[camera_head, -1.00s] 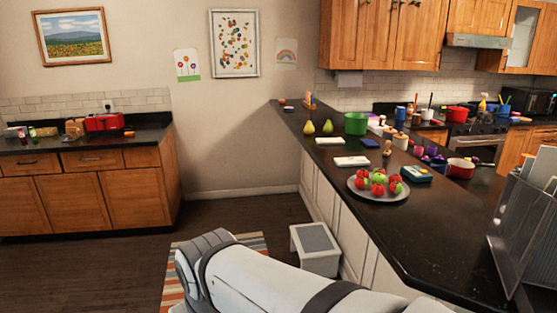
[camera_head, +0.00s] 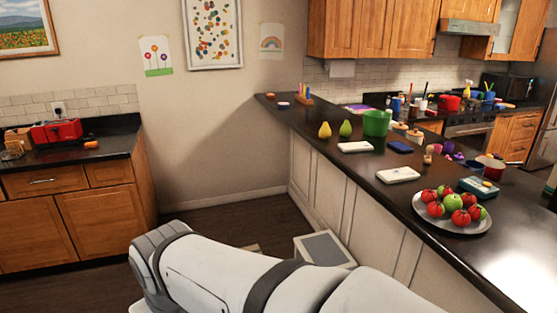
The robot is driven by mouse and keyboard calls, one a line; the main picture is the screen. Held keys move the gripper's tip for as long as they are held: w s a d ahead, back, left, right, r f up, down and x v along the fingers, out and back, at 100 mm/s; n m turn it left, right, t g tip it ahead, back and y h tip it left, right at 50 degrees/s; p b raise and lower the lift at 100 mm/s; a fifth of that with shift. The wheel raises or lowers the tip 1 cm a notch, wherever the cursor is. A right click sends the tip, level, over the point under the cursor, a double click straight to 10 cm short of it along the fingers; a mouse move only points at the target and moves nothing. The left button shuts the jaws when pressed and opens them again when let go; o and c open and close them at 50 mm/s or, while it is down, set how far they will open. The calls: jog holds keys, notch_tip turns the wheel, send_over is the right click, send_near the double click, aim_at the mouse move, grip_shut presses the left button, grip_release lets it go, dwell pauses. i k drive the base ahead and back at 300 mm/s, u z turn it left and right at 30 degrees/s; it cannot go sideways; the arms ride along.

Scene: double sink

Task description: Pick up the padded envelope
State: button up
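I cannot make out a padded envelope for certain. Two small flat white things lie on the black counter: a nearer white one (camera_head: 398,174) and a farther white one (camera_head: 355,147). Both are too small to identify. My arm crosses the bottom of the view, well short of these things. The fingers of my gripper do not show.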

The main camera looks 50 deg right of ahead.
aim_at(395, 175)
jog(key=i, duration=0.9)
jog(key=z, duration=3.3)
jog(key=i, duration=1.45)
jog(key=u, duration=0.05)
